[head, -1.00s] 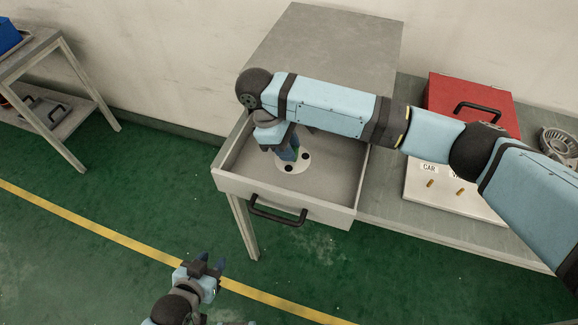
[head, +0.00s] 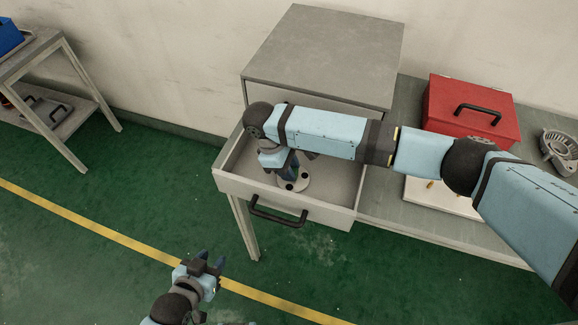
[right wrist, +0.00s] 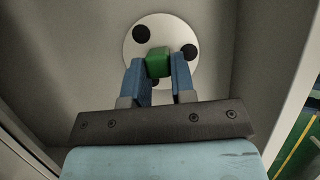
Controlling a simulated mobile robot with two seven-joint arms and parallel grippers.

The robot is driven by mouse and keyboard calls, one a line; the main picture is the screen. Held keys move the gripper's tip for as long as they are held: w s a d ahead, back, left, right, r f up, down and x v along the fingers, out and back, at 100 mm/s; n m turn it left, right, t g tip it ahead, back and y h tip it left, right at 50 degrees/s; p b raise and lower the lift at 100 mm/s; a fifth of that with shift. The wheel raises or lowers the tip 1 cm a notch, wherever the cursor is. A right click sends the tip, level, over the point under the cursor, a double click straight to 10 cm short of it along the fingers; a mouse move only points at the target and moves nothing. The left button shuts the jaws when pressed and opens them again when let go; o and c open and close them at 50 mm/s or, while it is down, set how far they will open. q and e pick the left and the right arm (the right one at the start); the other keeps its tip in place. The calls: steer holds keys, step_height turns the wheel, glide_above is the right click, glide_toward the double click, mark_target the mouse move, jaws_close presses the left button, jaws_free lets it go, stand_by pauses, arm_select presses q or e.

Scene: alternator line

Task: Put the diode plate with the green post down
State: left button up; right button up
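The diode plate is a white disc (head: 297,185) with black spots, inside the open drawer (head: 340,213). In the right wrist view the plate (right wrist: 178,33) lies beyond my fingers, and its green post (right wrist: 158,62) stands between them. My right gripper (right wrist: 159,75) has its blue fingers against both sides of the post. In the head view the right gripper (head: 290,170) is low inside the drawer, partly hidden by my arm. I cannot tell whether the plate touches the drawer floor. My left gripper (head: 212,259) is open and empty, out over the green floor.
The drawer's front wall and black handle (head: 278,212) face me, below a grey cabinet (head: 325,55). A red toolbox (head: 470,110) and a round metal housing (head: 560,150) stand on the bench at right. A pale board (head: 440,200) lies partly behind my right arm.

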steer(key=o, duration=0.4)
steer(key=shift+r, duration=0.15)
steer(key=v, duration=1.2)
